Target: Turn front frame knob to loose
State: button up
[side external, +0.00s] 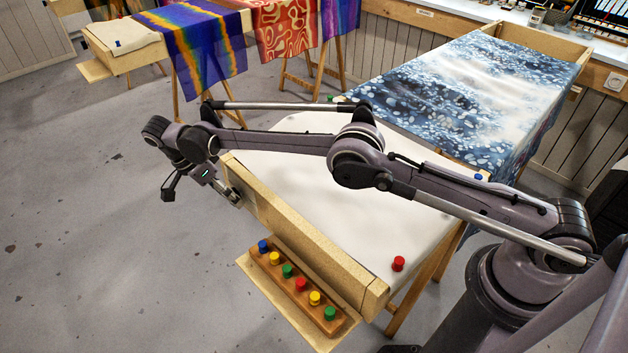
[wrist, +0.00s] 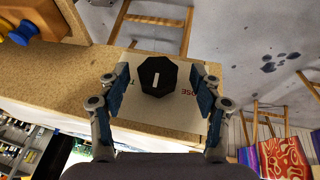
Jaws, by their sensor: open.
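The front frame knob (wrist: 158,77) is black and many-sided, with a short white line that stands about upright in the wrist view. It sits on a pale label plate (wrist: 165,115) on the frame's wooden side. Red letters ending in "OSE" show right of the knob; the left lettering is mostly covered. My gripper (wrist: 159,90) is open, one finger on each side of the knob, with gaps between. In the side view my gripper (side external: 203,192) is at the left end of the front frame beam (side external: 305,240); the knob is hidden there.
A wooden rack (side external: 297,288) of colored pegs or jars sits on a ledge along the front beam. White cloth (side external: 345,215) covers the frame, with a red-capped piece (side external: 398,264) on it. Blue patterned silk (side external: 470,90) lies behind. Floor left of the frame is clear.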

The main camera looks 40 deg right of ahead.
dwell(0.5)
jog(key=shift+t, duration=0.5)
jog(key=shift+s+m+t, duration=0.2)
jog(key=shift+s+t, duration=0.05)
jog(key=shift+t, duration=0.5)
jog(key=shift+s+m+t, duration=0.2)
jog(key=shift+t, duration=0.55)
jog(key=v, duration=1)
jog(key=shift+r, duration=0.4)
jog(key=shift+a, duration=0.1)
jog(key=x, duration=1.1)
jog(key=shift+c, duration=0.3)
